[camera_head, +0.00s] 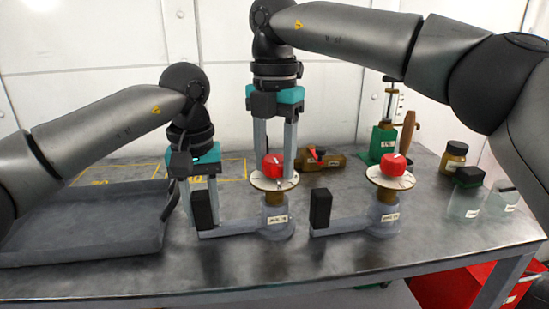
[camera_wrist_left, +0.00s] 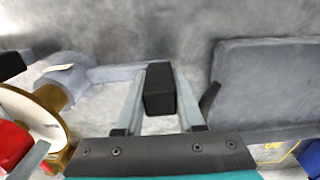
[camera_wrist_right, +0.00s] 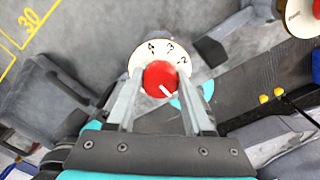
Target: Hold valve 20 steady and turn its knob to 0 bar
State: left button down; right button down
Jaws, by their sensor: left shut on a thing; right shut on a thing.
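The left valve (camera_head: 275,221) is grey with a brass neck, a white dial (camera_head: 268,184) and a red knob (camera_head: 273,166); its label is too small to read surely. My left gripper (camera_head: 203,200) is shut on the black grip (camera_wrist_left: 159,90) at the end of this valve's side arm. My right gripper (camera_head: 277,165) reaches down from above, shut on the red knob, which also shows in the right wrist view (camera_wrist_right: 160,79). There the dial (camera_wrist_right: 187,62) shows a 4 and a 2, and a white mark on the knob points toward lower right. The other numbers are partly hidden.
A similar valve (camera_head: 383,215) with a red knob stands to the right. A grey tray (camera_head: 85,252) lies at the left. A brass fitting (camera_head: 322,159), a green press (camera_head: 383,143), a brown jar (camera_head: 453,158) and clear jars (camera_head: 463,202) stand behind and right.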

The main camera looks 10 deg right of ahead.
aim_at(275, 158)
jog(key=shift+d, duration=0.1)
dwell(0.3)
jog(key=shift+c, duration=1.4)
grip_release()
notch_tip(275, 158, up, 12)
pick_arm(q)
jog(key=shift+c, duration=2.2)
grip_release()
